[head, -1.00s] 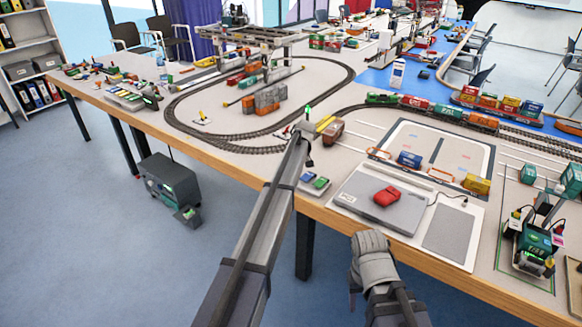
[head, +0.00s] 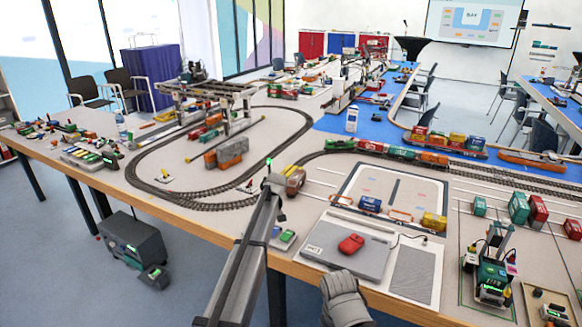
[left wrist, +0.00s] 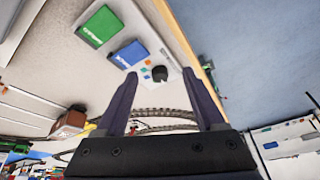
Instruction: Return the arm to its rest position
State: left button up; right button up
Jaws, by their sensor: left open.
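My left arm reaches up from the bottom middle of the head view, and its far end (head: 272,182) is over the front edge of the layout table, next to a brown wagon (head: 296,176). Its jaws are hard to make out there. In the left wrist view my left gripper (left wrist: 160,88) is open and empty, its two dark fingers spread apart. A pale control pad with a green button (left wrist: 100,25), a blue button (left wrist: 130,53) and a black knob (left wrist: 160,73) lies beyond the fingertips. A grey rounded part of my other arm (head: 345,297) shows at the bottom; its gripper is out of view.
A grey laptop-like panel with a red object (head: 351,244) lies right of my left arm. An oval track (head: 150,180) and gantry crane (head: 205,98) stand to the left. Green machines (head: 490,270) stand at right. Open floor (head: 60,275) lies left of the table's front edge.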

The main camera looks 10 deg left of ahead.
pick_arm(q)
jog(key=s+d+m+g, duration=0.1)
jog(key=s+d+m, duration=0.3)
jog(key=s, duration=1)
jog(key=s+d+m+g+h, duration=0.1)
jog(key=s+d+m, duration=0.3)
jog(key=s, duration=1.1)
jog(key=s+d+m+g+h+p, duration=0.1)
jog(key=s+d+m, duration=0.3)
jog(key=s, duration=1)
jog(key=d, duration=0.3)
jog(key=shift+s, duration=0.15)
